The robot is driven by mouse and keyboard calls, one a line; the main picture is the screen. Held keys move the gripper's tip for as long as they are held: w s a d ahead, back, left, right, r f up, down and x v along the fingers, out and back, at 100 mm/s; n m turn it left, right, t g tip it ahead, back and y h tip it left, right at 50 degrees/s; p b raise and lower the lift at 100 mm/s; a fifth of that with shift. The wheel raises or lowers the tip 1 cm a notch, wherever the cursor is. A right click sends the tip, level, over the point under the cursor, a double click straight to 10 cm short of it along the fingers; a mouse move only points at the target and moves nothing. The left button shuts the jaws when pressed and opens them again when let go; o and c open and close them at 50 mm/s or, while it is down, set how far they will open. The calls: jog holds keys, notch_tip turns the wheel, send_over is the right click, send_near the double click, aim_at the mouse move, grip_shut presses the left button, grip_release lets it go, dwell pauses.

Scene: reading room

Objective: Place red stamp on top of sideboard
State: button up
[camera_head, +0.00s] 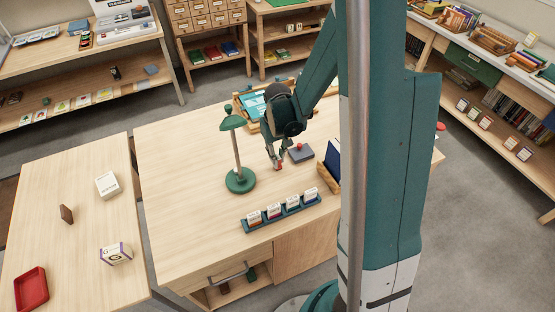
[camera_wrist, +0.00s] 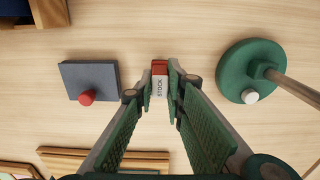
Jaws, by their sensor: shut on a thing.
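The red stamp (camera_wrist: 159,68) has a red end and a pale side reading "STOCK". It sits between the fingertips of my gripper (camera_wrist: 159,88) in the wrist view. In the head view my gripper (camera_head: 277,164) is low over the central wooden table (camera_head: 180,180), right of the green lamp, with a bit of red at its tips. My gripper is shut on the stamp. I cannot tell whether the stamp touches the table. No piece is labelled as the sideboard; a long low unit with a green drawer (camera_head: 471,66) stands at the right.
A dark pad with a red knob (camera_wrist: 90,80) lies beside the stamp. The green lamp (camera_head: 239,178) stands left of my gripper. A green rack of cards (camera_head: 281,214) is in front. The right unit's top holds boxes and trays (camera_head: 493,40).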

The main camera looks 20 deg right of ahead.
jog(key=shift+f, duration=0.4)
jog(key=shift+f, duration=0.2)
jog(key=o, duration=0.9)
jog(key=shift+r, duration=0.25)
jog(key=shift+r+p, duration=0.7)
jog(key=shift+r, duration=5.25)
